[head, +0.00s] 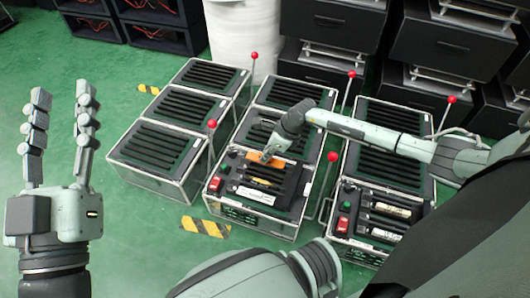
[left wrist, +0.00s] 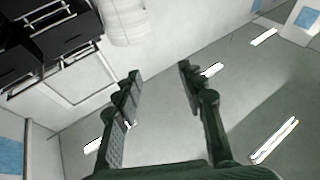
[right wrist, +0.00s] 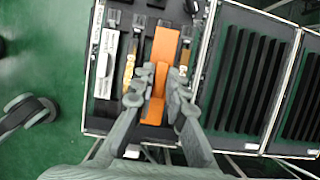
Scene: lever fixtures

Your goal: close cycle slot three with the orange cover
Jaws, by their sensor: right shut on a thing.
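The orange cover (head: 264,158) is at the middle fixture (head: 250,212), at its upper slots. In the right wrist view the long orange cover (right wrist: 165,45) lies along the slots, beside a brass-coloured piece. My right gripper (head: 272,152) reaches down from above and is shut on the cover; its fingers (right wrist: 160,92) sit on either side of it. I cannot tell whether the cover is fully seated or which slot is number three, since the gripper hides part of it. My left gripper (head: 62,125) is open and empty, raised at the far left, away from the fixtures.
Red-ball levers (head: 333,157) stand beside the fixtures. A white-labelled piece (head: 256,195) lies in a lower slot, near a red button (head: 215,184). A similar fixture (head: 375,215) stands at right. Black racks and a white cylinder (head: 240,30) stand behind; green floor is clear at left.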

